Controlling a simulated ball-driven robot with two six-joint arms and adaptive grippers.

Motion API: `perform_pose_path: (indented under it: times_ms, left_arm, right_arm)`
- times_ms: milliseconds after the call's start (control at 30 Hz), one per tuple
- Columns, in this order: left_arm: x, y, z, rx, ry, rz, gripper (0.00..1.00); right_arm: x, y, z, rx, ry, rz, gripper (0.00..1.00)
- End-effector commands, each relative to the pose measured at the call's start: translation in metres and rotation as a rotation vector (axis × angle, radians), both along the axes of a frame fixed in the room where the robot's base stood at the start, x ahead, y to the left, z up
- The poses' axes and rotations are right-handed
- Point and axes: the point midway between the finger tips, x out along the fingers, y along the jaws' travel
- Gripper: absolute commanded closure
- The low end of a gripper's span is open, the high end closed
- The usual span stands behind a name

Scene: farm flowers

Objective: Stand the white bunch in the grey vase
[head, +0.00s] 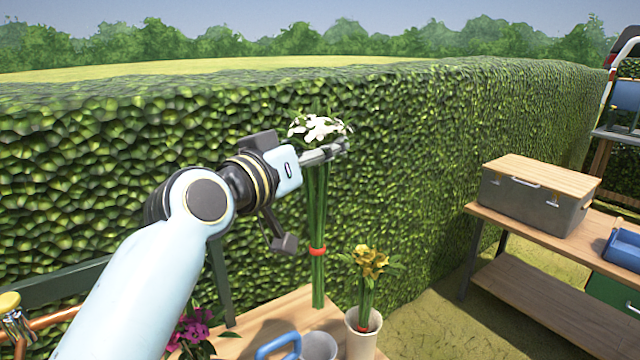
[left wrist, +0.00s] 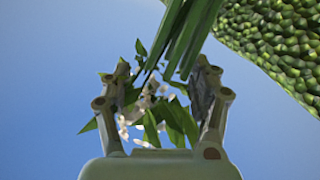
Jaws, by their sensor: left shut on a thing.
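The white bunch (head: 317,190) hangs upright in the air, with white blossoms on top, long green stems and a red band low on them. My left gripper (head: 338,150) is shut on its stems just below the blossoms. In the left wrist view the stems and white petals (left wrist: 148,112) show between the fingers of the left gripper (left wrist: 165,85). A grey round-rimmed vessel (head: 319,346), apparently the grey vase, stands on the wooden table below the stems. The bottom picture edge cuts it off, and its inside is barely seen. My right gripper is not in view.
A cream vase (head: 361,344) with a yellow bunch (head: 369,264) stands right of the grey vessel. A blue handle (head: 277,346) and magenta flowers (head: 194,330) are to its left. A hedge (head: 430,160) stands behind. A bench (head: 530,226) with a grey box (head: 538,199) is at right.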

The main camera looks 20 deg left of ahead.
Motion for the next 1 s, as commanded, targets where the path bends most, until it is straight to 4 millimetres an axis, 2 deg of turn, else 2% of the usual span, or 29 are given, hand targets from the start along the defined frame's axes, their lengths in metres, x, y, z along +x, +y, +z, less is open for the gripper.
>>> perform_pose_path:
  times_ms: [33,267,500,667,1000]
  left_arm:
    - [0.000,0.000,-0.012,-0.001,0.000,0.000,0.96]
    - [0.000,0.000,-0.040,0.000,-0.001,0.000,0.96]
    - [0.000,0.000,-0.047,-0.001,-0.002,0.001,0.96]
    - [0.000,0.000,-0.055,-0.001,-0.002,0.001,0.96]
    - [0.000,0.000,-0.084,0.001,-0.001,0.000,0.96]
  right_arm:
    - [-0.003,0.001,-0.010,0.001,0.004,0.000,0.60]
    - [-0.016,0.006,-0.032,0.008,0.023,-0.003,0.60]
    - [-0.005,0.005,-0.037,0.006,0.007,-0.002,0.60]
    - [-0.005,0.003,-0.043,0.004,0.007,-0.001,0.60]
    - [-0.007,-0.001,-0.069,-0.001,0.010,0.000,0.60]
